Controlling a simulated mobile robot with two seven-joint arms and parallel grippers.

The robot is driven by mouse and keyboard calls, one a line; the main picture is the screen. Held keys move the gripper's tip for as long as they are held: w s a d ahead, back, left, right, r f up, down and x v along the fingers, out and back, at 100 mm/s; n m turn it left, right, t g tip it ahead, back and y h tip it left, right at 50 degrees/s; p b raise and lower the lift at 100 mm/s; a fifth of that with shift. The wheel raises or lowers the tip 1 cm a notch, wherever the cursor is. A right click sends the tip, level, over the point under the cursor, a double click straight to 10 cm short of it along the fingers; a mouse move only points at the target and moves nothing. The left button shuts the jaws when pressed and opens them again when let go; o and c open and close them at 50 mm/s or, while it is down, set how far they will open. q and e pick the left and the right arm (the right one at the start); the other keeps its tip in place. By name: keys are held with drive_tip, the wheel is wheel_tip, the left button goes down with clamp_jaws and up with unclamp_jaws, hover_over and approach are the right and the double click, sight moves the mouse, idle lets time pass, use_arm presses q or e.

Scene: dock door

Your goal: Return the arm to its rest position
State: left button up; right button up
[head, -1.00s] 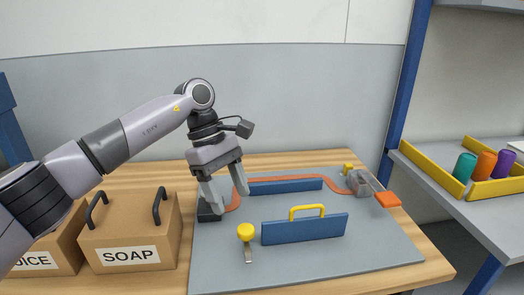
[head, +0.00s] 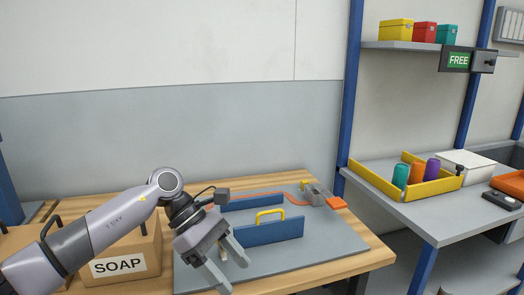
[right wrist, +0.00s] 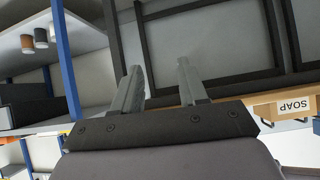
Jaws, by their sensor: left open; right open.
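My left arm comes in from the left in the head view. Its gripper (head: 232,276) is open and tilts down to the right over the front left of the grey mat (head: 330,250). Nothing is visibly held between its fingers. It is left of the blue bar with the yellow handle (head: 270,232), apart from it in the picture.
The SOAP box (head: 120,264) stands behind my left forearm on the wooden table (head: 355,257). A second blue bar (head: 250,202) and a grey clamp with an orange end (head: 320,196) lie at the back of the mat. A yellow-edged tray (head: 375,181) with several cylinders is on the right bench.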

use_arm(q)
drive_tip(key=s+d+r+n+t+h+p, duration=0.25)
drive_tip(key=s+d+n+h, duration=0.25)
drive_tip(key=d+n+h, duration=0.65)
drive_tip(key=a+f+n+t+y+p, duration=0.1)
drive_tip(key=a+f+n+t+y, duration=0.55)
drive_tip(key=n, duration=0.95)
drive_tip(key=a+f+n+t+y, duration=0.35)
drive_tip(key=a+n+t, duration=0.6)
drive_tip(key=n, duration=0.65)
drive_tip(key=s+a+f+n+g+y, duration=0.2)
drive_tip(key=s+a+f+n+y, duration=0.1)
drive_tip(key=s+a+f+n, duration=0.2)
drive_tip(key=s+a+f+n+g+y+p, duration=0.1)
drive_tip(key=s+a+f+n+g+y, duration=0.1)
drive_tip(key=s+a+f+n+y, duration=0.2)
drive_tip(key=s+f+n, duration=0.3)
drive_tip(key=s+f, duration=0.3)
drive_tip(key=s, duration=0.1)
drive_tip(key=shift+a+n+g, duration=0.35)
use_arm(e)
drive_tip(key=r, duration=0.2)
drive_tip(key=s+d+r, duration=0.1)
drive_tip(key=shift+r, duration=0.1)
